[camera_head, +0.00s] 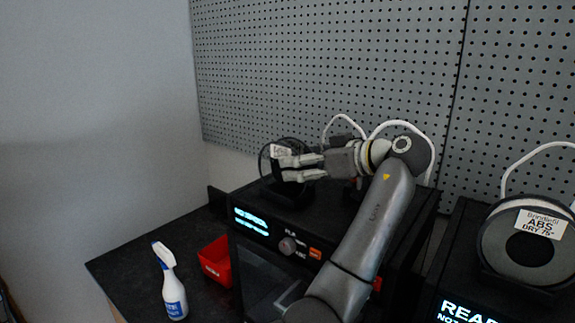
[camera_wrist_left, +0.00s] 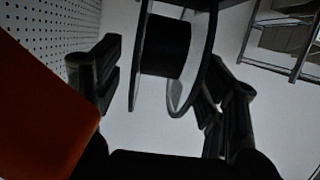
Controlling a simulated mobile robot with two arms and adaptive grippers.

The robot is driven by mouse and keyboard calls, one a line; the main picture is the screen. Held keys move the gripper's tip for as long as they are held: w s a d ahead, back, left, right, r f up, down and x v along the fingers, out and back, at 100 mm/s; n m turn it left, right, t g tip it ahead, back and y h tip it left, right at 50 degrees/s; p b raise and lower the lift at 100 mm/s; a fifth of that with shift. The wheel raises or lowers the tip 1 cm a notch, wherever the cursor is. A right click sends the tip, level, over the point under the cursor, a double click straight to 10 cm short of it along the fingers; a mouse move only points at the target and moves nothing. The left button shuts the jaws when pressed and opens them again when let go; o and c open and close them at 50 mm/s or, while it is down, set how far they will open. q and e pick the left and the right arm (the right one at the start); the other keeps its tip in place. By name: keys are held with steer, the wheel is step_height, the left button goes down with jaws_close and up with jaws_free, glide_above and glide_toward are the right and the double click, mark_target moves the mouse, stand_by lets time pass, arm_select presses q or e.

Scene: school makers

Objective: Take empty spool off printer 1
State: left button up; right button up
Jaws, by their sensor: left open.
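The spool (camera_head: 272,150) stands upright at the back left of the black printer (camera_head: 262,247), which has a lit display. It has clear flanges, a dark hub and a small white label. My left gripper (camera_head: 285,168) reaches over the printer from the right, its fingers at the spool, partly covering it. In the left wrist view the spool's dark hub (camera_wrist_left: 165,47) and pale-edged flanges sit between the spread fingers of my left gripper (camera_wrist_left: 160,85). The fingers are open; I cannot tell whether either touches the spool. My right gripper is not in view.
A second printer (camera_head: 452,285) at right carries a spool labelled ABS (camera_head: 520,255). A red bin (camera_head: 215,262) and a white spray bottle (camera_head: 172,285) stand on the dark table (camera_head: 125,268) at left. A pegboard (camera_head: 330,60) rises behind, with white tubes (camera_head: 432,150) before it.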

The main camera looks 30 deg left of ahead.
mark_target(270, 171)
arm_select(q)
steer(key=p+x, duration=0.2)
steer(key=x, duration=0.2)
steer(key=shift+s+r, duration=0.1)
steer(key=shift+r, duration=0.05)
steer(key=shift+a, duration=0.25)
steer(key=shift+f, duration=0.2)
steer(key=shift+d, duration=0.15)
steer(key=shift+c, duration=0.9)
steer(key=c, duration=0.9)
steer(key=shift+c, duration=0.2)
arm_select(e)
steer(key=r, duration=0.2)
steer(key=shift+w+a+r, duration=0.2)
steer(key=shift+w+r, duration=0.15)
